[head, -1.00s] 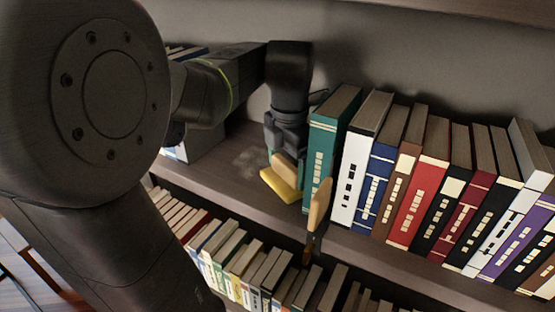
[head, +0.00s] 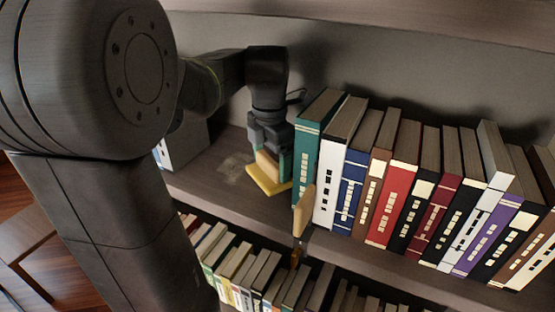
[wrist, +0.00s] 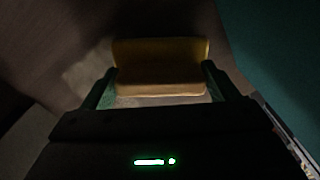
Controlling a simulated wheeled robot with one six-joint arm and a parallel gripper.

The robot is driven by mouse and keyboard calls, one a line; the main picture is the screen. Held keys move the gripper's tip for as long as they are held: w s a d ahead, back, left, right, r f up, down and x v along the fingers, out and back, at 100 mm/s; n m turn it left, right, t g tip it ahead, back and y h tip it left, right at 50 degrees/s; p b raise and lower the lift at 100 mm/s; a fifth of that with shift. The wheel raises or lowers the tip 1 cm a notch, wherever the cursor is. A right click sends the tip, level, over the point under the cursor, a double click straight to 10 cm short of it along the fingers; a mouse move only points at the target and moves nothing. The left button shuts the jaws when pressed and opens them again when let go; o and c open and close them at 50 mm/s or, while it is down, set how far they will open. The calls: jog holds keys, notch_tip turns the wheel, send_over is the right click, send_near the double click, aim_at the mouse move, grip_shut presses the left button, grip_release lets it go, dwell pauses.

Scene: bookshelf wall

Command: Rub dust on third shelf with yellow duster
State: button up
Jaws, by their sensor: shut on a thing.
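The yellow duster (head: 268,184) has a wooden block handle and a yellow pad, and is at shelf level left of the teal book. My gripper (head: 272,160) is shut on its handle from above. In the wrist view the duster (wrist: 160,52) sits between my two green fingers (wrist: 160,92). A pale dust patch (head: 231,170) lies on the shelf (head: 205,188) just left of the duster. The pad looks down on the shelf board, but I cannot tell for sure that it touches.
A teal book (head: 311,150) stands close right of my gripper, followed by a row of several books. A wooden piece (head: 303,212) sticks out at the shelf's front edge. A pale box-like item (head: 166,155) stands left. Several books (head: 240,268) fill the shelf below.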

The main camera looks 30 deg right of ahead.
aim_at(262, 150)
jog(key=shift+w+a+f+p, duration=0.1)
jog(key=shift+w+a+p, duration=0.2)
jog(key=shift+w+a, duration=0.55)
jog(key=shift+w+a+f+p, duration=0.15)
jog(key=shift+w+a+p, duration=0.25)
jog(key=shift+w, duration=0.8)
jog(key=shift+w+a+f+p, duration=0.1)
jog(key=shift+w+a+p, duration=0.1)
jog(key=shift+w+a, duration=0.65)
